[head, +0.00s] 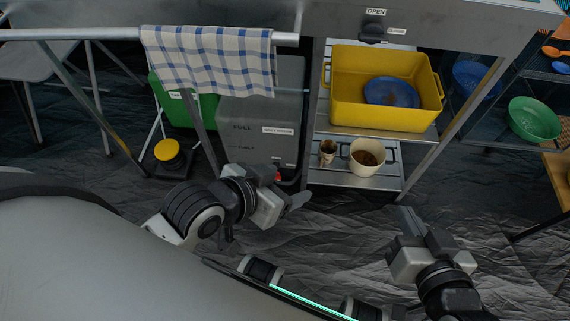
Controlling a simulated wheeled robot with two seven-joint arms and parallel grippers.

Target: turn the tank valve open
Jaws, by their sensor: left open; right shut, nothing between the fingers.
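A grey tank (262,108) with a small white label and dark lettering stands under the metal counter. A small red part (278,178) with dark fittings beside it shows low at the tank's front; it looks like the valve, but my gripper partly hides it and its setting cannot be told. My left gripper (291,192) is open right in front of this red part; whether it touches cannot be told. My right gripper (408,222) is shut and empty, over the floor at the lower right, away from the tank.
A dark knob (372,32) sits under an "OPEN" label on the counter front. A checked towel (210,60) hangs on the rail. Right of the tank, a shelf holds a yellow tub (385,117) and a white pot (367,157). A yellow-topped burner (168,153) stands left.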

